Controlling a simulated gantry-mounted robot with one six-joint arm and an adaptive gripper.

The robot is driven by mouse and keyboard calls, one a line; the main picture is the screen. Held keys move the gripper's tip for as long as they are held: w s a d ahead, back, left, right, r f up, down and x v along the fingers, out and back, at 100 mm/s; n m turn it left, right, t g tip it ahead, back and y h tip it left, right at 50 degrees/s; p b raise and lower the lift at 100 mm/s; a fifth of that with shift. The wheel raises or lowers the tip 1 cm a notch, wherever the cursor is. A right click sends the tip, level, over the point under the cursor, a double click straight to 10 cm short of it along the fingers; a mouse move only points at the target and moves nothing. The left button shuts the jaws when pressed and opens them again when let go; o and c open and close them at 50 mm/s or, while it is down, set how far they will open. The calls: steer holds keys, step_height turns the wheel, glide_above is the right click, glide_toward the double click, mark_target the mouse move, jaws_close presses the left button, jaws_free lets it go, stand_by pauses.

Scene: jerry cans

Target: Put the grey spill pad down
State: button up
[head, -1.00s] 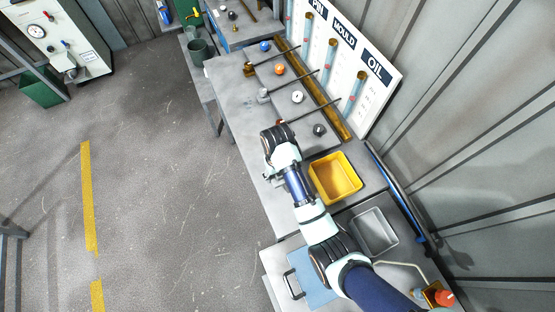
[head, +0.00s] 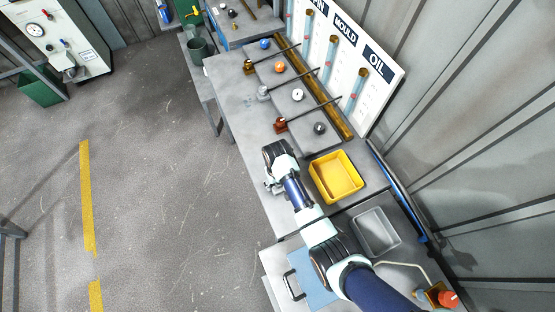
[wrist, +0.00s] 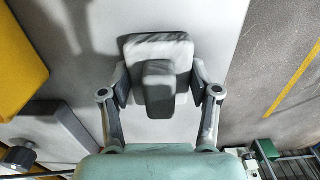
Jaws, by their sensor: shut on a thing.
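The grey spill pad (wrist: 157,48) is a rounded slab with a raised block (wrist: 159,88) on it, and it shows in the middle of the wrist view. My gripper (wrist: 160,84) is shut on it, one finger on each side. The pad is over the pale bench top, with a dark shadow at its upper left; I cannot tell whether it touches the bench. In the head view my gripper (head: 272,186) is near the bench's left edge, left of the yellow tray, and the arm mostly hides the pad.
The yellow tray (head: 356,187) and a grey tray (head: 383,246) stand right of my arm. Rods and coloured knobs (head: 298,95) line the bench farther up. A blue sheet (head: 313,284) lies near the bottom. The bench (head: 232,88) has clear room at upper left; beyond its edge is floor.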

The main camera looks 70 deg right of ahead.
steer(key=o, duration=1)
step_height(320, 180, up, 12)
steer(key=shift+r+p, duration=0.15)
steer(key=shift+p, duration=1)
steer(key=shift+w, duration=0.1)
